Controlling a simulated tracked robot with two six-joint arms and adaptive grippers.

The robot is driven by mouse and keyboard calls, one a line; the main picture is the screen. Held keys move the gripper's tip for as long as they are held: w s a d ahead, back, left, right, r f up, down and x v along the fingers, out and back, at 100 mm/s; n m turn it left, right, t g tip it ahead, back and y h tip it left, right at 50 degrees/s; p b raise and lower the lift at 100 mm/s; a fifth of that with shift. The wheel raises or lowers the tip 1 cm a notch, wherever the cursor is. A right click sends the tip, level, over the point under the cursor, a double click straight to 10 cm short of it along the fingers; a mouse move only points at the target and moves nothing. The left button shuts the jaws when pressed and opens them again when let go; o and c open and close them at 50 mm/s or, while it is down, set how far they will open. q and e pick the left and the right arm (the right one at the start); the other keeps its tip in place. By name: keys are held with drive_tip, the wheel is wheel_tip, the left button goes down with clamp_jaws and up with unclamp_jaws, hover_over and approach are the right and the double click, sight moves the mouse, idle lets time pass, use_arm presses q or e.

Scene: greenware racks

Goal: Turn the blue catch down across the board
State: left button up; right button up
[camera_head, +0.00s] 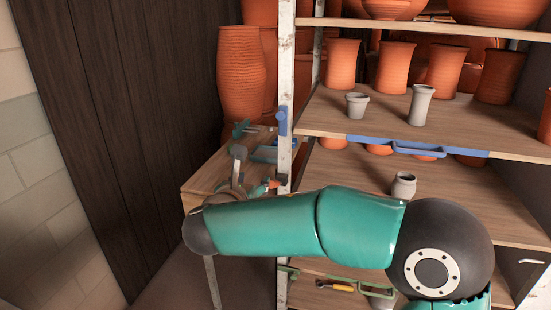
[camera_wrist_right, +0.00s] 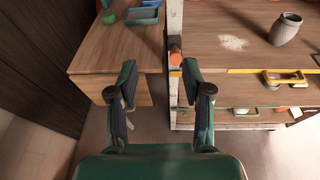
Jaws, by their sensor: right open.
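The blue catch (camera_head: 282,121) is on the pale upright post (camera_head: 286,68), beside the left end of the board with the blue front edge (camera_head: 415,149). It stands upright along the post, not across the board. It does not show in the right wrist view. My right gripper (camera_head: 257,189) is low and left of the post in the head view, mostly hidden behind my forearm. In the right wrist view its two fingers (camera_wrist_right: 159,90) are open with nothing between them. My left gripper is out of view.
An orange catch (camera_wrist_right: 175,56) is on the post just ahead of my right finger. A side table (camera_wrist_right: 118,45) with a blue tray (camera_wrist_right: 142,17) stands left of the rack. A grey pot (camera_wrist_right: 286,28) stands on the lower board. Grey cups and terracotta pots fill the upper board.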

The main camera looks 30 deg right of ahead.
wheel_tip(320, 180, up, 10)
drive_tip(key=s+d+f+t+h, duration=0.1)
drive_tip(key=h, duration=0.2)
drive_tip(key=p, duration=0.4)
approach(280, 116)
drive_tip(key=x, duration=0.9)
drive_tip(key=shift+w+d, duration=0.15)
drive_tip(key=shift+d, duration=0.1)
